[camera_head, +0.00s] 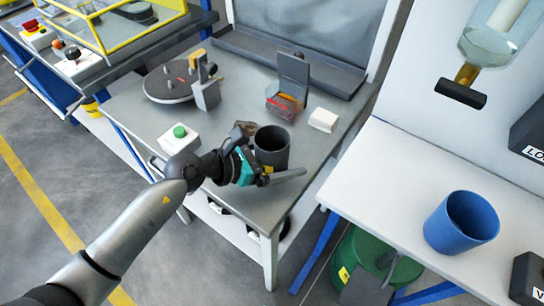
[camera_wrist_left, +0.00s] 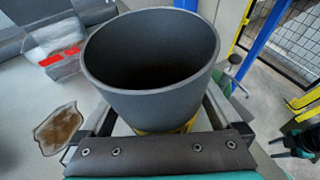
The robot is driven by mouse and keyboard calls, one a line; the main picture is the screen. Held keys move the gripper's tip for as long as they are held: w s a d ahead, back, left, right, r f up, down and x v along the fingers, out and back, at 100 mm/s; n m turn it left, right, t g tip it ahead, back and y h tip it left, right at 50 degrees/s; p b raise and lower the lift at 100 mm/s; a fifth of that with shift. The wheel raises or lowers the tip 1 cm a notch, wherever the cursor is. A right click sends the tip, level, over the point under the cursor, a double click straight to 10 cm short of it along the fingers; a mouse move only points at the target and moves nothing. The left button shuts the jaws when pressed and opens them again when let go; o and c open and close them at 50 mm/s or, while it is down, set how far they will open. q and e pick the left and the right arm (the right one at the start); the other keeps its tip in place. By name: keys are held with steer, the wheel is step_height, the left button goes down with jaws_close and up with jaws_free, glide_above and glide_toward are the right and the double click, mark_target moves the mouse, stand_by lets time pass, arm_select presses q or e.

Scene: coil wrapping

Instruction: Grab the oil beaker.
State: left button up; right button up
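The oil beaker appears to be the dark grey, open-topped cup (camera_head: 272,150) on the grey metal table. It stands upright beside a brown spill. My left gripper (camera_head: 268,172) reaches it from the left, low down, with one finger on the near side. In the left wrist view the beaker (camera_wrist_left: 150,65) fills the middle, between the two spread fingers (camera_wrist_left: 165,120). The fingers flank its lower part; contact is not clear. A bit of yellow shows at its base.
The brown spill (camera_wrist_left: 58,129) lies beside the beaker. A red-marked block (camera_head: 285,104), a white block (camera_head: 323,120), a round dark plate (camera_head: 170,82) and a green-button box (camera_head: 180,138) share the table. A blue cup (camera_head: 462,222) stands on the white table (camera_head: 385,190) at right.

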arm_select(q)
steer(key=c, duration=1.4)
steer(key=shift+r, duration=0.15)
